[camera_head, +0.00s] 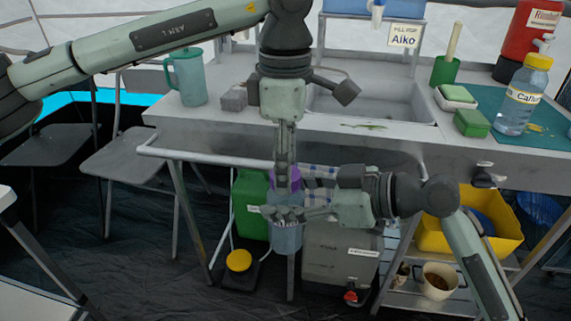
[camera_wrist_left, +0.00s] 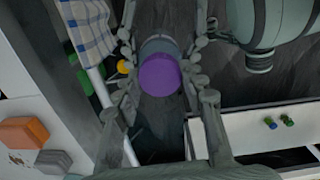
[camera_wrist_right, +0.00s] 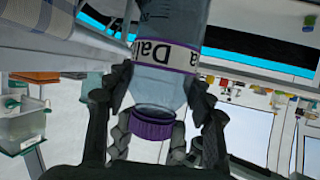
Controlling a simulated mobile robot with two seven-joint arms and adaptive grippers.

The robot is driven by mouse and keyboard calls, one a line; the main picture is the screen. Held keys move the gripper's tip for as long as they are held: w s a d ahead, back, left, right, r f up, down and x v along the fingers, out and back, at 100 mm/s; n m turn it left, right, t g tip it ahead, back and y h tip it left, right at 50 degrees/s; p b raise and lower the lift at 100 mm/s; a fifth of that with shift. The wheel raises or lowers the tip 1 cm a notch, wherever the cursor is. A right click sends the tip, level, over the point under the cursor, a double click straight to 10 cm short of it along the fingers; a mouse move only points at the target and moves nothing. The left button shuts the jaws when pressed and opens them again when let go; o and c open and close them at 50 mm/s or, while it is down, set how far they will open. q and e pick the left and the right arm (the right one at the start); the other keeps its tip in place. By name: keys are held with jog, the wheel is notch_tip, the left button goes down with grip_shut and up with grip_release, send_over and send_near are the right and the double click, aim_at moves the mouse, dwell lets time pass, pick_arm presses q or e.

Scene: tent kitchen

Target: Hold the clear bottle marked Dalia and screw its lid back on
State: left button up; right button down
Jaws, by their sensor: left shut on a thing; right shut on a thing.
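The clear bottle (camera_head: 287,238) stands about upright in front of the counter. Its Dalia label (camera_wrist_right: 150,52) shows in the right wrist view. My right gripper (camera_head: 287,214) reaches in from the right and is shut on the bottle's body. The purple lid (camera_head: 290,180) is at the top of the bottle; it also shows in the right wrist view (camera_wrist_right: 152,125) at the bottle's neck. My left gripper (camera_head: 285,165) points down from above and is shut on the lid, seen end-on in the left wrist view (camera_wrist_left: 160,75). I cannot tell whether the threads are engaged.
The counter (camera_head: 240,122) with its sink (camera_head: 370,103) and front rail lies just behind the grippers. A checked towel (camera_wrist_left: 88,25) hangs close by. Below are a green canister (camera_head: 250,205), a grey box (camera_head: 335,255) and a yellow tub (camera_head: 435,235). Another bottle (camera_head: 522,100) stands at right.

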pick_arm(q)
jog(key=m, duration=0.8)
jog(key=o, duration=1.3)
jog(key=shift+r, duration=2.25)
jog(key=shift+c, duration=0.5)
